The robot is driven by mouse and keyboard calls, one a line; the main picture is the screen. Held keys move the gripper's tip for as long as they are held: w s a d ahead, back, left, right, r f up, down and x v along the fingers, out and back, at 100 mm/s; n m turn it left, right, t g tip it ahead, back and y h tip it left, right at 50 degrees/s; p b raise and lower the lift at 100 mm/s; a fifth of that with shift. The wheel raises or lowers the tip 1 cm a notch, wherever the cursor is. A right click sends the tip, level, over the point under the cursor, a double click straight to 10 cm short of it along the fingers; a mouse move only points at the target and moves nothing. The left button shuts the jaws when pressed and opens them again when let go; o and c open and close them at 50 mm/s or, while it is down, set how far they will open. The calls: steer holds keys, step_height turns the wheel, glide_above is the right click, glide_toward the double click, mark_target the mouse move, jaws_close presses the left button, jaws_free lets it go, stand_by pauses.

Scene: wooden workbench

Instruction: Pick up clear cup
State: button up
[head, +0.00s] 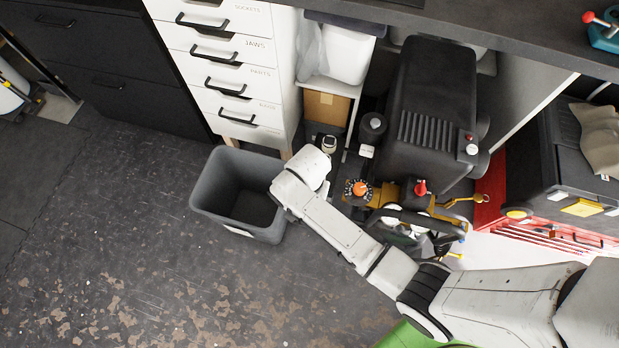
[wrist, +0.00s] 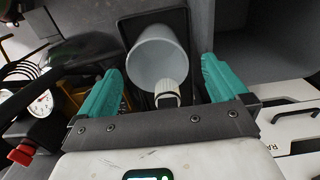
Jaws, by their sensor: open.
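A pale blue-grey cup (wrist: 157,55), the likely clear cup, shows in the wrist view with its wide round mouth towards the camera. It looks empty and cloudy. My gripper (wrist: 162,70) is open, with one teal finger to the left of the cup and one to the right. Visible gaps separate the fingers from the cup, and nothing is held. I cannot tell how far below the fingertips the cup is. In the head view I cannot make out the cup or the fingers; my arm's end covers that spot.
A grey bin (head: 215,192) and white drawers (head: 225,70) are near. A black machine (head: 425,90) crowds the right. The floor at left is open.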

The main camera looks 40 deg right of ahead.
step_height(320, 180, down, 5)
steer(key=shift+s+d+r+b, duration=0.1)
steer(key=shift+b, duration=0.4)
steer(key=shift+c, duration=0.3)
